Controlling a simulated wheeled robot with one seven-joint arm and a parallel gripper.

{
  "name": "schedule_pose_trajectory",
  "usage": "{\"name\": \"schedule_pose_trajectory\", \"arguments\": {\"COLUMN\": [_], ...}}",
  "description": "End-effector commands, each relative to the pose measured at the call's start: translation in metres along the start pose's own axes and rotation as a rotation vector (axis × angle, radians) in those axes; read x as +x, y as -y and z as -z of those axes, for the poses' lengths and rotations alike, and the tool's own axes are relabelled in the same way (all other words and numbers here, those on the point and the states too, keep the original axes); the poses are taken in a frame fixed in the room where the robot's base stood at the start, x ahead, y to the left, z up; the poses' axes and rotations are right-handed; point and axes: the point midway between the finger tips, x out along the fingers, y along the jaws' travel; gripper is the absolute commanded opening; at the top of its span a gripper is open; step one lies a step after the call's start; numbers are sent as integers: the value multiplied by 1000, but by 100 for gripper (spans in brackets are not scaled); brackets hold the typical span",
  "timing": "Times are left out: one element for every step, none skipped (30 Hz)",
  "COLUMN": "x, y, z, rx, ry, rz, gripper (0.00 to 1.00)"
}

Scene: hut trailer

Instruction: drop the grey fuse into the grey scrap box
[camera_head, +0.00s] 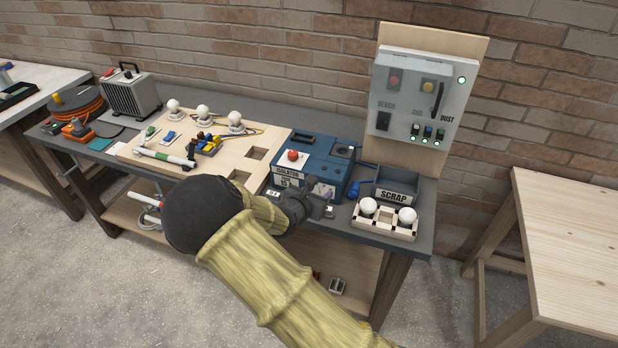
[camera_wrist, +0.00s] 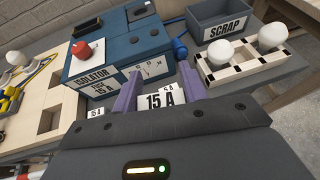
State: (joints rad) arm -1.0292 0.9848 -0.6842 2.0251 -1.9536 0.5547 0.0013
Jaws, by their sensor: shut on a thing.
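My gripper (camera_head: 318,196) is over the front edge of the bench, in front of the blue isolator box. In the wrist view its two purple fingers (camera_wrist: 158,92) are shut on the fuse (camera_wrist: 158,102), whose white label reads 15 A. Most of the fuse's body is hidden, so its grey colour is hard to confirm. The grey scrap box (camera_head: 393,196), labelled SCRAP, stands on the bench to the right of my gripper and farther back. It also shows at the top right of the wrist view (camera_wrist: 222,30). It is open-topped and apart from the fuse.
The blue isolator box (camera_head: 345,165) with a red button stands left of the scrap box. A wooden rack (camera_head: 384,228) with two white bulbs stands in front of the scrap box. A panel (camera_head: 415,95) rises behind. A wooden board (camera_head: 225,170) with bulbs and switches lies left.

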Motion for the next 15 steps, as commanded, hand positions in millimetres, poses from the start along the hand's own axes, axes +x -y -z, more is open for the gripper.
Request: {"name": "schedule_pose_trajectory", "arguments": {"x": [2,2,3,4,5,6,7,8,8,9,10,10,10,10,10], "y": [7,11,17,22,27,35,41,48,59,68,78,93,104,115,129], "z": [10,15,22,27,33,41,48,54,63,70,78,88,95,102,110], "rx": [1,5,12,16,20,27,32,39,48,54,61,73,82,91,104], "ry": [-2,-3,-4,-4,-4,-4,-4,-4,-4,-3,-3,-1,1,3,6], "rz": [17,27,41,52,65,81,96,111,135,152,173,203,225,247,274], "gripper": [21,21,21,21,21,21,21,21,21,21,21,21,21,21,21]}}
